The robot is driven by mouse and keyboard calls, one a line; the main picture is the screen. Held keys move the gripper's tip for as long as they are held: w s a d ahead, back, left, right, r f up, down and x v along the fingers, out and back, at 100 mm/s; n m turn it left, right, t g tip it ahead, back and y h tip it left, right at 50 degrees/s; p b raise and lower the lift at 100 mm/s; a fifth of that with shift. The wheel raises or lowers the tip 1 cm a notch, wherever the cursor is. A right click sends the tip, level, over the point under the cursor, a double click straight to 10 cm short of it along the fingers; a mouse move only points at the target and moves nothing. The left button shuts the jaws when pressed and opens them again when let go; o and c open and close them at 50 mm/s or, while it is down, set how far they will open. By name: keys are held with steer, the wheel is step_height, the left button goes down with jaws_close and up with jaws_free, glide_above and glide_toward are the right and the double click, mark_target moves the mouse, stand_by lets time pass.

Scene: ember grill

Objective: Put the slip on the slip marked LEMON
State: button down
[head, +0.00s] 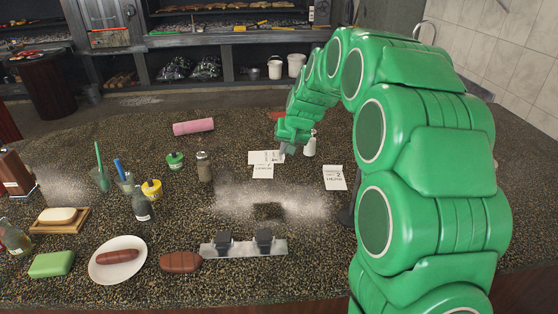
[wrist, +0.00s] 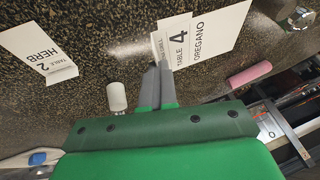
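Several white paper slips lie on the dark speckled counter. One slip reads OREGANO, TABLE 4 in the wrist view (wrist: 215,35); it shows in the head view (head: 262,156) beside my gripper. Another slip (head: 262,171) lies just in front of it, its print too small to read surely. A slip marked HERB, TABLE 2 lies to the right (head: 334,177) and at left in the wrist view (wrist: 38,45). I cannot make out the word LEMON. My gripper (wrist: 158,68) has its fingers close together, tips at the OREGANO slip's edge; whether paper is between them is unclear.
A small white-topped bottle (head: 310,146) stands close to the right of my gripper. A pink roll (head: 193,127) lies behind, and a brown shaker (head: 204,167) stands left. A metal plate with two black blocks (head: 244,246) lies in front. Pale powder covers the counter between.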

steer(key=shift+w+a+f, duration=0.15)
steer(key=shift+w+f, duration=1.1)
steer(key=shift+w, duration=0.2)
steer(key=shift+w+a+f, duration=0.1)
steer(key=shift+w+f, duration=1.1)
steer(key=shift+w, duration=0.25)
steer(key=shift+w+a+f, duration=0.15)
steer(key=shift+w+f, duration=1.1)
steer(key=shift+w, duration=0.2)
steer(key=shift+w+f, duration=0.1)
steer(key=shift+f, duration=1.6)
steer(key=shift+f, duration=0.15)
steer(key=c, duration=1.4)
jaws_free()
steer(key=shift+c, duration=0.2)
steer(key=shift+r, duration=0.25)
